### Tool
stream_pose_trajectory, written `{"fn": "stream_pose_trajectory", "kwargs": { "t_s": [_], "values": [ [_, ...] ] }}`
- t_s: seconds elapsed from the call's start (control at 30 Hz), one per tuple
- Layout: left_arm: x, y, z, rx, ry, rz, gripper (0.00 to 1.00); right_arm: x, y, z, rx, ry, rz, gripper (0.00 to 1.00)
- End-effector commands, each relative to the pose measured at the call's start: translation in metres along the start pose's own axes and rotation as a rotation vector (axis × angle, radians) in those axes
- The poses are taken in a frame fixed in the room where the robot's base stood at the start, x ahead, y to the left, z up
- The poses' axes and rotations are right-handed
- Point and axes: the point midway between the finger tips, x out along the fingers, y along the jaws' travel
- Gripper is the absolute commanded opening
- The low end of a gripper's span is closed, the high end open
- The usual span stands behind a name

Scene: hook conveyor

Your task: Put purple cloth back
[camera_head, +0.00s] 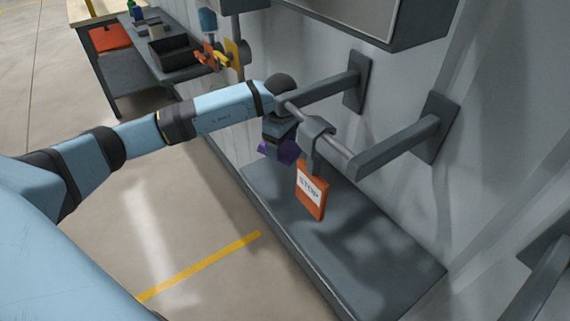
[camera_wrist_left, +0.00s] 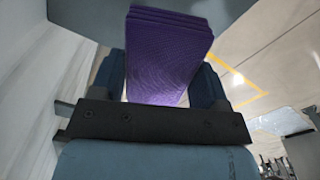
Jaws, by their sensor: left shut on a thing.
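The purple cloth (camera_wrist_left: 165,55) looks folded in layers and sits between the two fingers of my left gripper (camera_wrist_left: 165,92) in the left wrist view. In the head view the left gripper (camera_head: 279,146) points down below the hook rail (camera_head: 325,136), with a small part of the purple cloth (camera_head: 288,153) showing beside it. The gripper is shut on the cloth, above the grey platform (camera_head: 380,250). The arm hides part of the rail. My right gripper is not in view.
An orange STOP sign (camera_head: 311,190) hangs from a hook on the rail, just right of the gripper. Wall brackets (camera_head: 400,147) hold the rail. A grey cabinet (camera_head: 365,22) is above. A workbench (camera_head: 125,62) with several items stands at the back left.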

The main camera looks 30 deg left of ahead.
Motion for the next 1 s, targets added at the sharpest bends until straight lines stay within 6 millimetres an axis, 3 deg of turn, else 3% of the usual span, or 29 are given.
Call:
{"fn": "stream_pose_trajectory", "kwargs": {
  "t_s": [0.1, 0.53, 0.9, 0.93, 1.0],
  "values": [
    [0.022, -0.001, 0.000, -0.002, -0.001, -0.003, 0.50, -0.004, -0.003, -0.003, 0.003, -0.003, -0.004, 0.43],
    [0.069, -0.001, 0.001, -0.001, -0.001, -0.002, 0.50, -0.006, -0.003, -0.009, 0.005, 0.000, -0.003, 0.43],
    [0.078, 0.000, 0.000, 0.000, -0.001, 0.001, 0.50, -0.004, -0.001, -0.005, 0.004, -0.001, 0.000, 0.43],
    [0.078, 0.000, 0.000, 0.000, -0.001, 0.001, 0.71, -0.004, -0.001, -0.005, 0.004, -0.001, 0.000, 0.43],
    [0.077, 0.000, 0.000, 0.000, -0.001, 0.001, 0.87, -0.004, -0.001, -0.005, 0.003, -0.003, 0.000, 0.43]
  ]
}}
